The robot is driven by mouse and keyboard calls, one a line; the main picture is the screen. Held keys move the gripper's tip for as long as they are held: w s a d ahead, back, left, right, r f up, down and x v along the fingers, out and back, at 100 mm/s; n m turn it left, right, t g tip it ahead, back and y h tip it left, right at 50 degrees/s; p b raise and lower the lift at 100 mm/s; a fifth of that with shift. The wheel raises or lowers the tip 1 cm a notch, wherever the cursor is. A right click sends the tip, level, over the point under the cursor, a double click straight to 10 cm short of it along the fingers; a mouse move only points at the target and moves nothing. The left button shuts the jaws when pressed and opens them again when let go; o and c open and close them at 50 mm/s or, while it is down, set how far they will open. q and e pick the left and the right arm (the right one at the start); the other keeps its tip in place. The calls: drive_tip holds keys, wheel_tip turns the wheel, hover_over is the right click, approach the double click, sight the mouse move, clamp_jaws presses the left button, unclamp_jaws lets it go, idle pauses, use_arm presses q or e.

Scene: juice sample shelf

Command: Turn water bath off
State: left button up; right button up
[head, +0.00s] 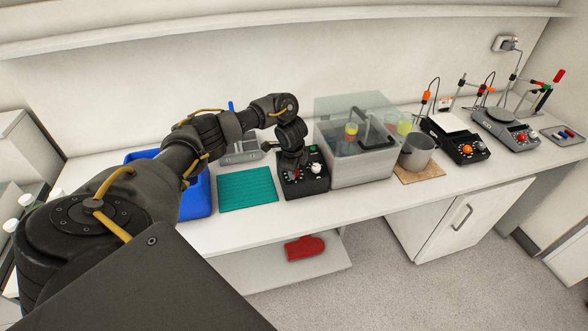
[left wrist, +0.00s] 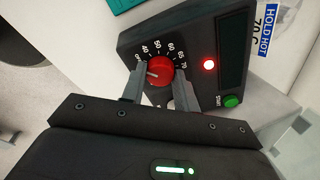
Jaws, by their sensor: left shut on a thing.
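The water bath (head: 345,180) is a clear-lidded tank on the bench, with bottles inside. Its black control box (head: 318,188) stands just left of it. In the left wrist view, the box carries a red dial (left wrist: 160,68) with a scale marked from about 40 to 70. The dial's pale pointer mark faces left, near the low end. A red lamp (left wrist: 208,64) is lit, and a green START button (left wrist: 231,101) is beside the dark display (left wrist: 232,52). My left gripper (left wrist: 158,82) has its fingers on both sides of the red dial, shut on it; in the head view the gripper hides most of the dial.
A teal mat (head: 248,190) and a blue bin (head: 196,197) lie left of the box. A metal pot (head: 416,153) stands on a cork mat right of the bath. More instruments (head: 462,146) stand farther right. A red mitt (head: 305,248) lies on the lower shelf.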

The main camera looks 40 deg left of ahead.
use_arm(q)
drive_tip(key=shift+w+a+r, duration=0.1)
idle(0.4)
drive_tip(key=o, duration=1)
drive_tip(key=shift+c, duration=0.2)
drive_tip(key=v, duration=1)
drive_tip(key=shift+s+r, duration=0.3)
